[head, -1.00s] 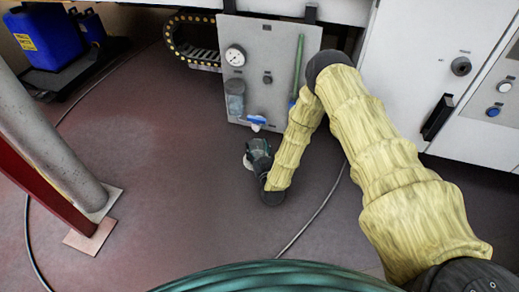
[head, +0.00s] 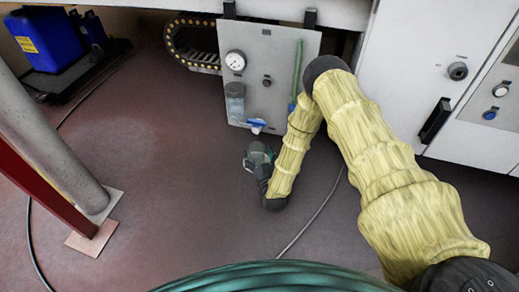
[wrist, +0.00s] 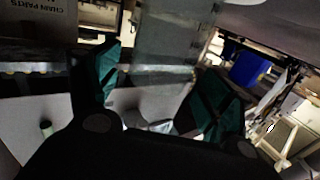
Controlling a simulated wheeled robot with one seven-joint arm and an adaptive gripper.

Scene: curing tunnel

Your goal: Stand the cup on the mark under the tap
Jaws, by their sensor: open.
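The tap (head: 256,123) has a blue handle and sits at the bottom of the grey panel in the head view. My gripper (head: 252,158) is low over the floor, a little below the tap in the picture. In the wrist view its two green fingers (wrist: 160,75) are spread apart. A grey, partly see-through shape (wrist: 168,45) shows between and beyond them; I cannot tell whether it is the cup. A small pale shape (wrist: 160,126) shows lower between the fingers, also unclear. The mark cannot be made out.
The grey panel (head: 283,65) carries a gauge (head: 235,60), a clear bowl (head: 235,97) and a green tube (head: 298,70). A column (head: 45,130) on a base plate stands at left, with a blue container (head: 47,40) behind. A cable (head: 315,215) crosses the floor. Open floor lies left of my gripper.

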